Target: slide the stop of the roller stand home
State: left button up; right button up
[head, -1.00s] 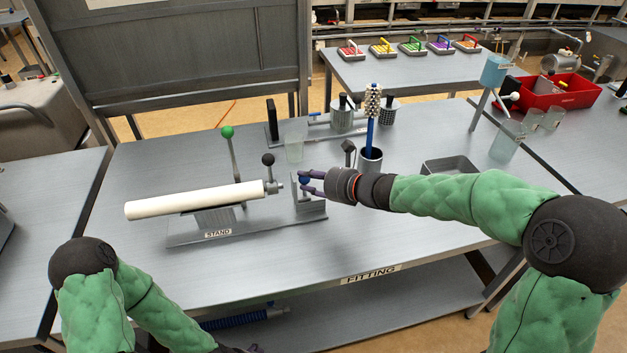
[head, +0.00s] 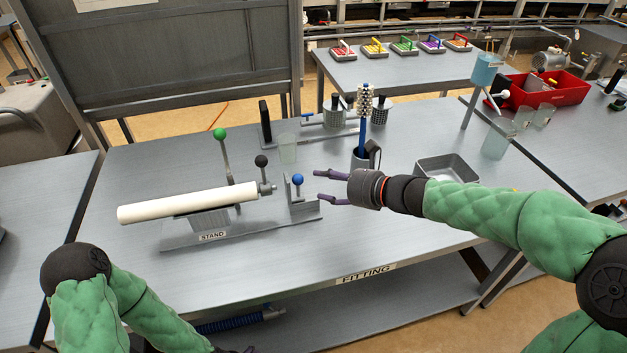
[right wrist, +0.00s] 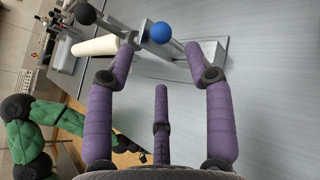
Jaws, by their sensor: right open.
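The roller stand (head: 180,243) lies on the table with a white roller (head: 185,206) along it. A green-knobbed lever (head: 220,134) rises behind the roller. A black-knobbed part (head: 261,161) is at the roller's right end. The blue-knobbed stop (head: 298,180) is at the stand's right end, with a small gap from the roller's end fitting. My right gripper (head: 318,187) is open and empty, just right of the blue knob. In the right wrist view the blue knob (right wrist: 160,32) shows beyond the spread fingers. My left gripper (head: 248,350) barely shows at the bottom edge.
Behind the stand are a clear cup (head: 287,150) and a blue-handled brush in a dark holder (head: 361,157). A grey tray (head: 447,168) is behind my right forearm. The table in front of the stand is clear.

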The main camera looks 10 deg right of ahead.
jog(key=shift+v, duration=1.95)
